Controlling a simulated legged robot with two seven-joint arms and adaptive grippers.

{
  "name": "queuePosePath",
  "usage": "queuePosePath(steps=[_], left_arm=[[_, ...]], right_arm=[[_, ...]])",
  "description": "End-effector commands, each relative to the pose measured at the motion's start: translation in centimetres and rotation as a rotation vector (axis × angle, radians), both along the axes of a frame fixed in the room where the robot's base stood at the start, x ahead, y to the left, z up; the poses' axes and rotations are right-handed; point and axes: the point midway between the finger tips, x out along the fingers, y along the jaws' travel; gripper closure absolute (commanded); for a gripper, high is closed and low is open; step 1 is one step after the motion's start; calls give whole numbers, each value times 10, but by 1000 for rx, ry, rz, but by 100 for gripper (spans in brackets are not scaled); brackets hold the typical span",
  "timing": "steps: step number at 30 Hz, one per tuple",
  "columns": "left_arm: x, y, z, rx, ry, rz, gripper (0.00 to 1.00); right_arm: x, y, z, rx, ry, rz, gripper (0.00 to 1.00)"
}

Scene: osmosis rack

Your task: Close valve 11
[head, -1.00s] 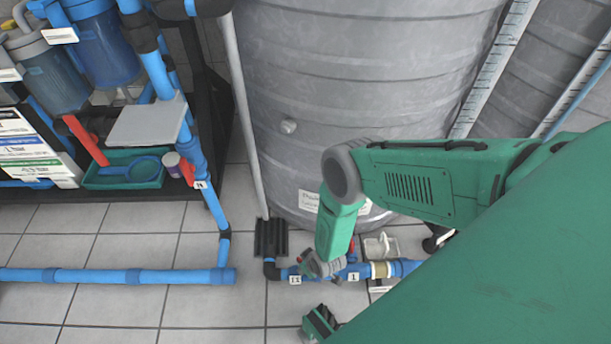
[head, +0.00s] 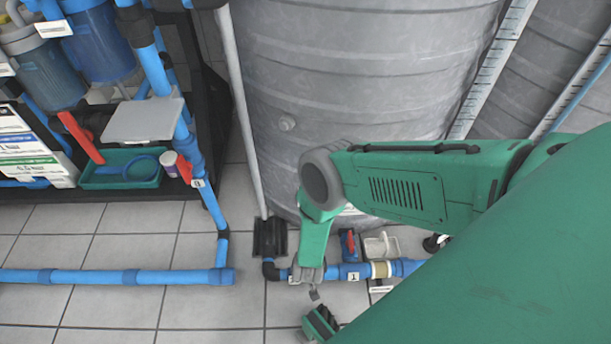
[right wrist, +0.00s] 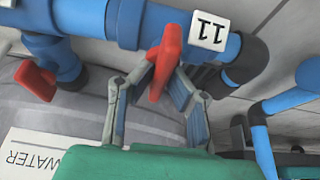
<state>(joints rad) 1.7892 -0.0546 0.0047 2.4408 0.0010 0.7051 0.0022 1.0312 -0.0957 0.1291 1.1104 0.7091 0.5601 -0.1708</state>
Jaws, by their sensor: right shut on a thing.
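Valve 11's red handle (right wrist: 165,62) is in the right wrist view, beside an upside-down white "11" tag (right wrist: 209,31) on the blue pipe (right wrist: 130,25). In that picture the handle appears to lie across the pipe, slightly tilted. My right gripper (right wrist: 170,75) has its two fingers on either side of the handle and is shut on it. In the head view my right gripper (head: 312,285) is low over the pipe at the tank's foot and hides valve 11 and its tag. My left gripper is not in view.
Valve 1, with a red handle (head: 348,243) and a "1" tag (head: 353,276), is just right of my gripper. A grey tank (head: 370,80) stands behind. A blue pipe (head: 120,276) crosses the floor at left. A rack with a green tray (head: 115,180) is upper left.

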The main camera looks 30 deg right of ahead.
Motion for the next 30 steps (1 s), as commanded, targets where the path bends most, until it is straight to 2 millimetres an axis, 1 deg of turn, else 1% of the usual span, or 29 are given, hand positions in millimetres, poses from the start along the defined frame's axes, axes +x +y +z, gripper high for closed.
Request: queuePosePath(steps=[1, 16, 17, 18, 27, 30], left_arm=[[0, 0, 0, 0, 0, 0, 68], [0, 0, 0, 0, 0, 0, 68], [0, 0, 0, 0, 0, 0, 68], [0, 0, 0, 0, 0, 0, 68], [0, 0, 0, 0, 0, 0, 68], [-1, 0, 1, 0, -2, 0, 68]], right_arm=[[-10, 0, -4, 1, 18, -10, 100], [-10, 1, -4, 4, 18, -27, 100], [-10, 1, -4, 5, 18, -27, 81], [-10, 2, -4, 5, 18, -26, 68], [-4, 1, -1, 3, 8, -25, 68], [-3, 1, 3, 2, 6, -23, 68]])
